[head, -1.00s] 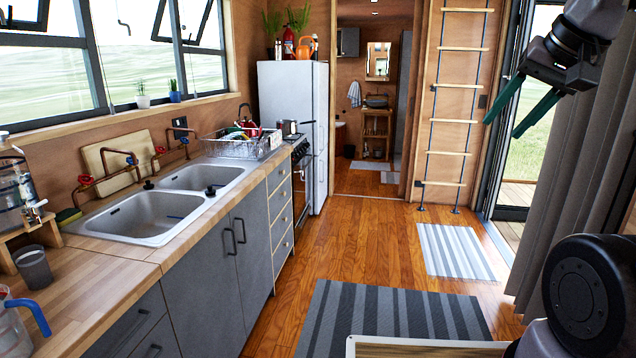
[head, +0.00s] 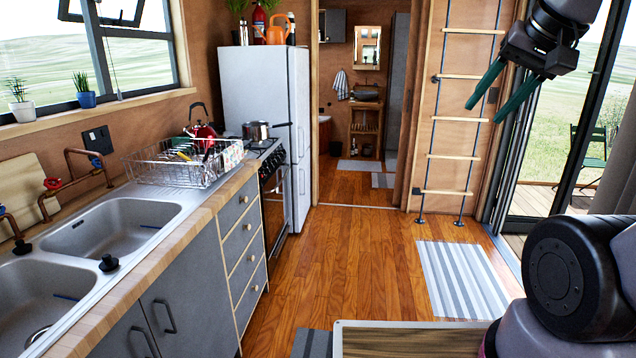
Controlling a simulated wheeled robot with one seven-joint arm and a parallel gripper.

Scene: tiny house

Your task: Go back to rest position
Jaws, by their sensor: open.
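My gripper (head: 496,97) is at the upper right of the head view, raised in free air. Its two green fingers point down and to the left, apart from each other, with nothing between them. Behind it are the ladder (head: 456,155) on the wooden wall and the glass door opening. A dark round joint of my arm shows at the lower right.
The counter with the double sink (head: 115,228) and dish rack (head: 185,165) runs along the left. A stove and white fridge (head: 258,100) stand beyond. The wooden floor (head: 345,240) is clear in the middle. A striped mat (head: 462,280) lies right. A wood-topped surface (head: 405,340) is at the bottom edge.

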